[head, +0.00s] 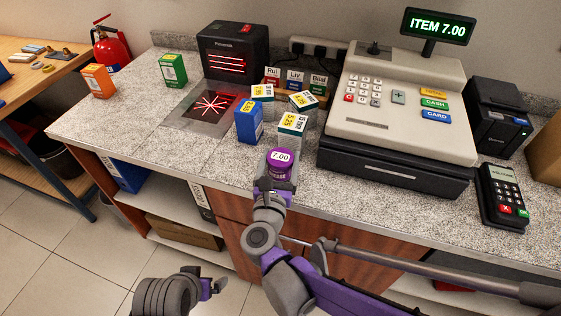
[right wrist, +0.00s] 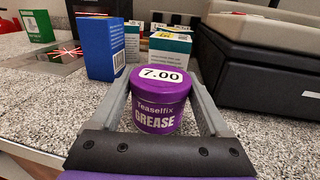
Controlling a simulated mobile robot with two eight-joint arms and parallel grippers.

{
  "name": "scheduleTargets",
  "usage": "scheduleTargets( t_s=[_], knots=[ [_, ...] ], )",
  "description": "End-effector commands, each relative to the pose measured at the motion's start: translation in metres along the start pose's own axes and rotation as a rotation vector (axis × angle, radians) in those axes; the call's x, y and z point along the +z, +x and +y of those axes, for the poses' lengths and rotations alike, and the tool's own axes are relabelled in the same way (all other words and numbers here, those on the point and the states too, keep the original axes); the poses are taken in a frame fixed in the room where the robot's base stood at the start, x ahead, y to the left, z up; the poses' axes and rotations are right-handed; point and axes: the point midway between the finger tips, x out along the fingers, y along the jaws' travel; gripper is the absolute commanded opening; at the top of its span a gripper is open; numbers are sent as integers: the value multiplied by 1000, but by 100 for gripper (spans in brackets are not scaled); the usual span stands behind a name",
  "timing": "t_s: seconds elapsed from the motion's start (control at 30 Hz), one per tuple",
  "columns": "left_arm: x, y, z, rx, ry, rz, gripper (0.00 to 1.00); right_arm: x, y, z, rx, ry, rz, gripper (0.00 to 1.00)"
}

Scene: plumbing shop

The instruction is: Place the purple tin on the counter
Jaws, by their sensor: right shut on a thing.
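The purple tin (head: 280,166) has a white 7.00 label on its lid and shows large in the right wrist view (right wrist: 158,103), where its side reads GREASE. It is upright between the fingers of my right gripper (head: 277,176), which is shut on it. The tin is at the front edge of the speckled counter (head: 225,172), in front of the boxes. I cannot tell whether its base touches the counter. My left gripper (head: 212,288) is low at the bottom left, away from the counter; its finger opening does not show clearly.
A blue box (head: 249,121) and white-and-teal boxes (head: 292,126) stand behind the tin. The cash register (head: 395,115) is right of it, with a card terminal (head: 503,195) beyond. A scanner (head: 233,52) stands behind its red-lit plate. The counter's left front is clear.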

Motion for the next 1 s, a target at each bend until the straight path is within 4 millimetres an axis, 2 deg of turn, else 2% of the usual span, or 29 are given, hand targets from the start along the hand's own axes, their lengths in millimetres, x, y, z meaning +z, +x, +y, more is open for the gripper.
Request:
scheduleTargets(
  t_s=[0.07, 0.43, 0.47, 0.57, 0.87, 1.0],
  knots=[
    [1, 2, 0, 0, 0, -1, 100, -6, 0, 0, 0, -1, 0, 14],
    [2, 4, 0, 0, 0, -2, 100, -10, 0, 0, 0, -1, 0, 14],
    [2, 4, 0, 0, 0, -1, 100, -10, 0, 0, 0, -1, 0, 83],
    [2, 3, 0, 0, 0, -1, 100, -9, 0, 0, 0, -1, 0, 100],
    [0, 0, 0, 0, 0, 0, 100, -5, 0, 0, 0, -1, -1, 100],
    [1, 1, 0, 0, 0, 0, 100, -6, -18, 1, 3, -1, 0, 100]
  ],
)
